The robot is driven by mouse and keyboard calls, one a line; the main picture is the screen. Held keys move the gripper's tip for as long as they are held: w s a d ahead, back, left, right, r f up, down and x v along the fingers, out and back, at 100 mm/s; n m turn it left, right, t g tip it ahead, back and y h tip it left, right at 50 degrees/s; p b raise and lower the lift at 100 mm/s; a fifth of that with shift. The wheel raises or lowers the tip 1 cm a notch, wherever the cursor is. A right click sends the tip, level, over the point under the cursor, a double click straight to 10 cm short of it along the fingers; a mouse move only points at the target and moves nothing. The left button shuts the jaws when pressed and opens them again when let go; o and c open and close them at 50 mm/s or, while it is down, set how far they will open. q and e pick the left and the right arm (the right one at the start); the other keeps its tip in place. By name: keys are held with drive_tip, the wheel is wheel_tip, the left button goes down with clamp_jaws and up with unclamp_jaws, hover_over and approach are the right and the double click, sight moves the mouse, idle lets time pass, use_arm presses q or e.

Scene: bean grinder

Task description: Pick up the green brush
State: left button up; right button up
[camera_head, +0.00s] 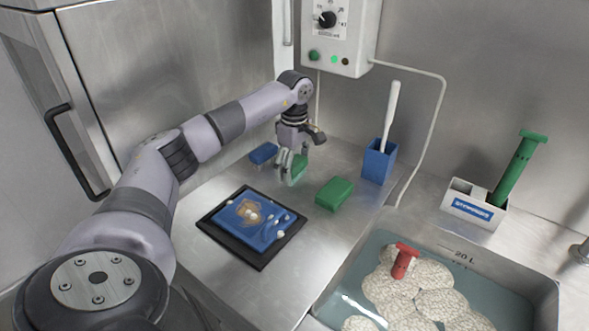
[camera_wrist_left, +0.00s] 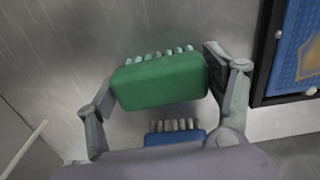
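A green brush (camera_wrist_left: 160,82) with pale bristles along one side lies between the fingers of my left gripper (camera_wrist_left: 158,85) in the left wrist view. Both fingertips are against its two ends, and the gripper looks shut on it. In the head view my left gripper (camera_head: 291,166) points down over the back of the counter, with the green brush (camera_head: 300,166) partly hidden behind its fingers. The brush looks larger than the blue one, so it seems raised. My right gripper is not in view.
A blue brush (camera_head: 263,153) lies left of the gripper and shows in the wrist view (camera_wrist_left: 175,138). A second green block (camera_head: 334,193) lies to the right. A black tray (camera_head: 211,228) with a blue board, a blue holder (camera_head: 378,163) and a sink (camera_head: 540,290) stand nearby.

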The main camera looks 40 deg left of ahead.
use_arm(q)
drive_tip(key=c, duration=0.8)
drive_tip(key=shift+r, duration=0.1)
drive_tip(key=shift+c, duration=0.2)
wheel_tip(320, 180, up, 14)
wheel_tip(320, 180, up, 6)
drive_tip(key=p, duration=0.3)
hover_over(295, 162)
